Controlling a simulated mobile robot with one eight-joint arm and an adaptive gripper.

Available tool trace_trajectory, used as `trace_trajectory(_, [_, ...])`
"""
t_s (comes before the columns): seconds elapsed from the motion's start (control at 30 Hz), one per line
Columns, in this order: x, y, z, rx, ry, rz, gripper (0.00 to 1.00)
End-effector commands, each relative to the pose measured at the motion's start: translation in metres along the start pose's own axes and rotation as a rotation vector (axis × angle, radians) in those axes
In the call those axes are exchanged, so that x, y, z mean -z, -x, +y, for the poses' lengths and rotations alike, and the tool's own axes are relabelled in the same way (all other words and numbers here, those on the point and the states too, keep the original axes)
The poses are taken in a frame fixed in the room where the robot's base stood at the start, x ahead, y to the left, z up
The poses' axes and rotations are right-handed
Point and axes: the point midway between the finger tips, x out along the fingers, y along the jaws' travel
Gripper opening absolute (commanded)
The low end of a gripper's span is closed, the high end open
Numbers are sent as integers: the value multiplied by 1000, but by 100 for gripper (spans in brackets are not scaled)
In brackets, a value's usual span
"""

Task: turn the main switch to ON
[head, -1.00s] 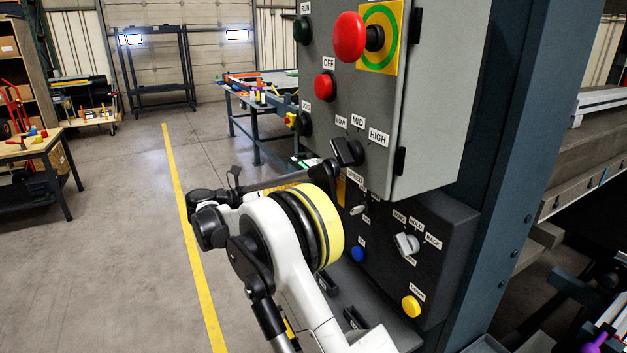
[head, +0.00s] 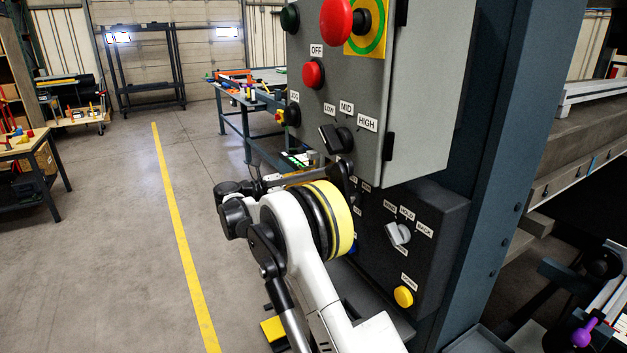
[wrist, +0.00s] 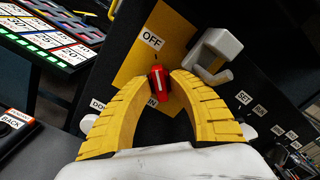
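The main switch (wrist: 159,78) is a small red knob with a white line, on a yellow plate (wrist: 135,65) in the wrist view. An OFF label (wrist: 152,39) sits above it, and the line points roughly toward that label. An ON label (wrist: 153,102) is partly covered below it. Whether the tips reach past the knob's face is unclear. In the head view, my arm hides the switch and the fingers.
A grey hook-shaped part (wrist: 215,50) stands close to the right finger. In the head view, the grey control box (head: 365,95) carries a red emergency button (head: 336,20) and a speed selector (head: 333,138) above my wrist. A black panel has a grey selector (head: 398,233) and yellow button (head: 403,296).

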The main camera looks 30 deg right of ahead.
Motion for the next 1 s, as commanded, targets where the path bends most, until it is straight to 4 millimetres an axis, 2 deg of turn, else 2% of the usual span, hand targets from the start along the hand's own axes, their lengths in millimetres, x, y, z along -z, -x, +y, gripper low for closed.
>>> trace_trajectory(0.23, [0,0,0,0,0,0,22])
trace_trajectory(0.3, [0,0,0,0,0,0,0])
trace_trajectory(0.77, [0,-1,-1,0,-28,0,0])
trace_trajectory(1.0, [0,-1,-2,0,-152,0,0])
